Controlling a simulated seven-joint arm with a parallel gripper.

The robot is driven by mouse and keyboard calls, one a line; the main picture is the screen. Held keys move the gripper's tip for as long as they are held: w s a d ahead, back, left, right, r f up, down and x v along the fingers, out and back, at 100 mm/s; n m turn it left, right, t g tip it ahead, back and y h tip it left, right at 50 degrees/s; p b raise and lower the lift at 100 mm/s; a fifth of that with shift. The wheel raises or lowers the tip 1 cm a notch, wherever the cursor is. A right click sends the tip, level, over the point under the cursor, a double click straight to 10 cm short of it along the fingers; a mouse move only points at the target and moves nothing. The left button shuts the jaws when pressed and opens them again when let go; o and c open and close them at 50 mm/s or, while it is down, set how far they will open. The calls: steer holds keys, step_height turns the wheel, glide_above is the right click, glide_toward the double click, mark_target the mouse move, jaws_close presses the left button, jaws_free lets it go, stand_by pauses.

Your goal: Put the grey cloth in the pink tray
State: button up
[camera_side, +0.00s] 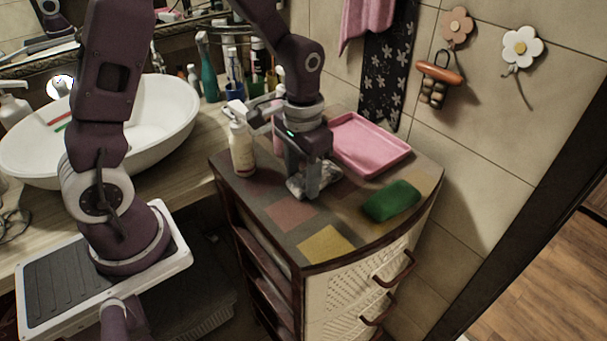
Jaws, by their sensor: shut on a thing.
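The grey cloth (298,187) is a small crumpled pale-grey piece on top of the patchwork cabinet. My gripper (308,187) points down over it and is shut on it. The fingers hide part of the cloth, and I cannot tell whether it is clear of the cabinet top. The pink tray (384,163) lies flat at the back of the cabinet, to the right of my gripper.
A green cloth (392,201) lies in front of the tray. A cream bottle (242,147) stands close left of my gripper. A white basin (150,125) and several bottles and cups are further left. The cabinet's front middle is clear (325,245).

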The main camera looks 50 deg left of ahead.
mark_target(302, 178)
steer(key=shift+f, duration=0.1)
steer(key=o, duration=1.5)
step_height(302, 178, up, 13)
steer(key=s+r+t, duration=0.1)
steer(key=s, duration=0.4)
steer(key=s+r+t, duration=0.2)
steer(key=s, duration=0.3)
steer(key=s+r+t, duration=0.2)
steer(key=s, duration=0.4)
steer(key=shift+s+d, duration=0.1)
steer(key=shift+d, duration=0.05)
steer(key=shift+o, duration=0.4)
steer(key=shift+s+f+t, duration=0.1)
steer(key=shift+s+t, duration=0.2)
steer(key=shift+s, duration=0.1)
